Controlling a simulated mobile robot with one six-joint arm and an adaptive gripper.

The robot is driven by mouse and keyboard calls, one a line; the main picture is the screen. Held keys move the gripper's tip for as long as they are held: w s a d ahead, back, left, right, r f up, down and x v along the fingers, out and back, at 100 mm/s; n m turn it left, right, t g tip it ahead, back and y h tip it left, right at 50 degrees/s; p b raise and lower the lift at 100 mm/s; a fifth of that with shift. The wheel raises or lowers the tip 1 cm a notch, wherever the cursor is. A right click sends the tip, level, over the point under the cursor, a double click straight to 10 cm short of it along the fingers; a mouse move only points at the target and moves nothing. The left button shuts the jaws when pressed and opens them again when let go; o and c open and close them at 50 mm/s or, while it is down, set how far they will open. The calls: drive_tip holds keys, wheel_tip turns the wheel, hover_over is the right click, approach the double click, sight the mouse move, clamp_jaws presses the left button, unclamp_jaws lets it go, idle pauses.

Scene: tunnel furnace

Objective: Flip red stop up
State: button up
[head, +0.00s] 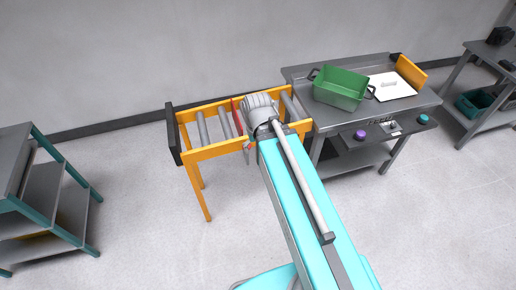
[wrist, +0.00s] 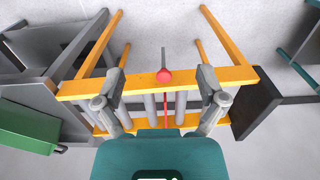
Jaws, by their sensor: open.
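The red stop shows in the wrist view as a round red knob (wrist: 164,75) on the outer orange rail, with a thin red bar (wrist: 165,119) between the rollers behind it. A grey rod (wrist: 163,55) sticks out past the knob. In the head view, part of the red bar (head: 236,104) shows beside my arm; the rest is hidden. My gripper (wrist: 162,79) is open and empty above the conveyor, one finger on each side of the knob. I cannot tell the height gap between them.
The orange roller conveyor (head: 217,151) has a dark end plate (head: 173,134) at left. A shelf rack (head: 36,195) stands at left. The floor in front is clear.

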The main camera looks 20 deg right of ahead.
drive_tip(key=w+f+m+b, duration=0.2)
drive_tip(key=w+m, duration=0.7)
drive_tip(key=w, duration=0.6)
drive_tip(key=shift+w+f+b, duration=0.3)
drive_tip(key=shift+w+b, duration=0.05)
drive_tip(key=shift+w, duration=0.05)
drive_tip(key=shift+a+f, duration=0.1)
drive_tip(key=shift+f, duration=0.05)
wheel_tip(320, 180, down, 14)
drive_tip(key=b, duration=1.3)
drive_tip(key=shift+r+b, duration=0.25)
drive_tip(key=shift+b, duration=0.15)
